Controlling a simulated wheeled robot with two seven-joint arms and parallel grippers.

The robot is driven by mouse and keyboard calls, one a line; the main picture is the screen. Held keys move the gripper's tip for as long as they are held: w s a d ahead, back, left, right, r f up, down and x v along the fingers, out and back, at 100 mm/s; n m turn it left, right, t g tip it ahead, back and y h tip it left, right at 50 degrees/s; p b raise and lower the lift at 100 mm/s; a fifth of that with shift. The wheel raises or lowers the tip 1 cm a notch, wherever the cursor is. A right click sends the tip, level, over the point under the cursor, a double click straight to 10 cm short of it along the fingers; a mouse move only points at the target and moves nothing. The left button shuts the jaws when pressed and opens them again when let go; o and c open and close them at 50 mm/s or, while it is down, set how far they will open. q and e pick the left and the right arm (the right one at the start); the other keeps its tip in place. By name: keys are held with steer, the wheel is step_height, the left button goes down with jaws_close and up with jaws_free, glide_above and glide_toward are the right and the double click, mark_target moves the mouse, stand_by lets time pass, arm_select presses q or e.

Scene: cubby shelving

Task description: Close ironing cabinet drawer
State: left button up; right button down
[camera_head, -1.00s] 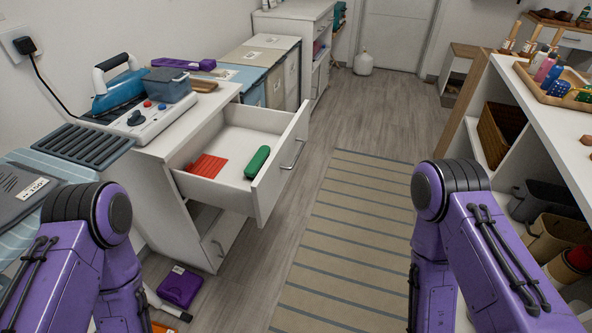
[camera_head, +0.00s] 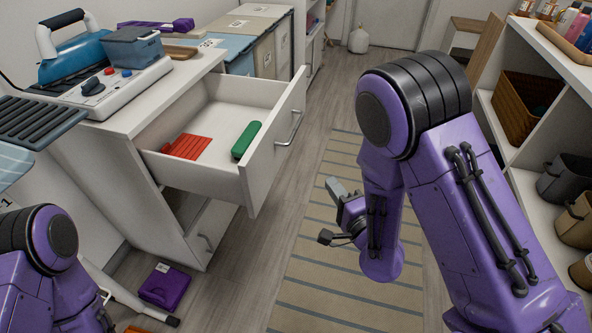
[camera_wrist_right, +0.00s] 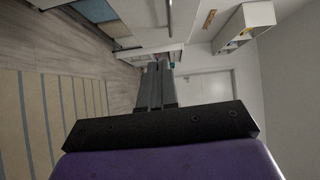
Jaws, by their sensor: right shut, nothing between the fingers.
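The ironing cabinet (camera_head: 135,155) is white and stands at the left in the head view. Its top drawer (camera_head: 262,158) is pulled well out, with a bar handle (camera_head: 290,128) on its front. A red ribbed item (camera_head: 187,147) and a green case (camera_head: 246,140) lie inside. My right gripper (camera_head: 330,210) is shut and empty, over the striped rug to the right of the drawer front and apart from it. It also shows in the right wrist view (camera_wrist_right: 158,68), fingers together. My left gripper is out of view; only part of that arm shows.
A steam iron (camera_head: 75,55) and its base sit on the cabinet top. A striped rug (camera_head: 330,280) covers the aisle floor. A purple box (camera_head: 165,286) lies on the floor below the cabinet. Cubby shelving with a wicker basket (camera_head: 515,105) stands at the right.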

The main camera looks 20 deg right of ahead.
steer(key=w+a+r, duration=0.1)
steer(key=w+a, duration=0.1)
steer(key=w, duration=0.4)
steer(key=w+a+p, duration=0.1)
steer(key=w+a, duration=0.1)
steer(key=w, duration=0.4)
steer(key=shift+w+a+r, duration=0.35)
steer(key=shift+w+r, duration=0.05)
steer(key=shift+m, duration=0.3)
